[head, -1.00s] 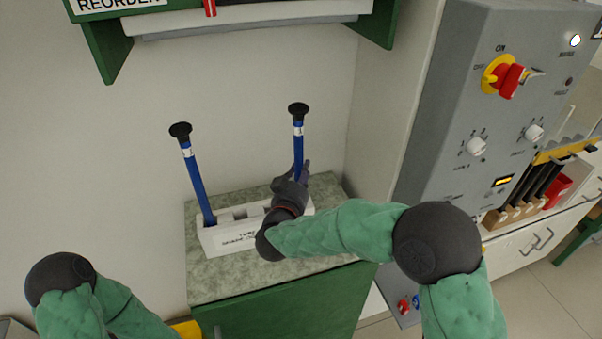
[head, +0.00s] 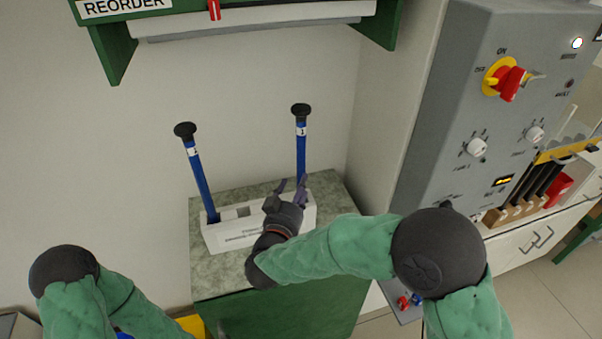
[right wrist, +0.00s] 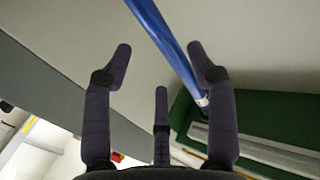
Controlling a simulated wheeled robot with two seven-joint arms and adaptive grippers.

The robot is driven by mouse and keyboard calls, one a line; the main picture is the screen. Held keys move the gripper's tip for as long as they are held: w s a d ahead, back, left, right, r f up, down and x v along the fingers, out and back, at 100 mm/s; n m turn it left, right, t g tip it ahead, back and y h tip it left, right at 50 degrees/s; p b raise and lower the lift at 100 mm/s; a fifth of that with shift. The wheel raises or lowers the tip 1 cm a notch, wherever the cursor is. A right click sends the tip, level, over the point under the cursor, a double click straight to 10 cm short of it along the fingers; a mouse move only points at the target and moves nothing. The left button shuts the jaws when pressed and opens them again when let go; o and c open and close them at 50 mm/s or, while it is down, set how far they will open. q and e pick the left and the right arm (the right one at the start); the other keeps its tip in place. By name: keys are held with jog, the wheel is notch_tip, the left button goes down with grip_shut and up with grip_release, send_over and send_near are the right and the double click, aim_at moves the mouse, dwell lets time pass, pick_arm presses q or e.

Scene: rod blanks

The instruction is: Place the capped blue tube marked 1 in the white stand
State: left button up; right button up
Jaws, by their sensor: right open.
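The capped blue tube (head: 301,155), whose label appears to read 1, stands upright at the right end of the white stand (head: 222,236) in the head view. Its lower end is hidden behind my right gripper. A second capped blue tube (head: 200,185) leans slightly at the stand's left end; its label is too small to read surely. My right gripper (head: 291,184) is open in front of the right tube's lower part. In the right wrist view, the tube (right wrist: 168,42) crosses between the spread fingers, nearer the right one, apparently ungripped. My left gripper is out of view.
The stand sits on a speckled worktop (head: 220,275) above a green cabinet. A green shelf (head: 115,55) hangs above. A grey control panel (head: 470,110) stands to the right. The worktop's front left is clear.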

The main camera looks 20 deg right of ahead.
jog(key=v, duration=0.5)
jog(key=shift+p, duration=0.4)
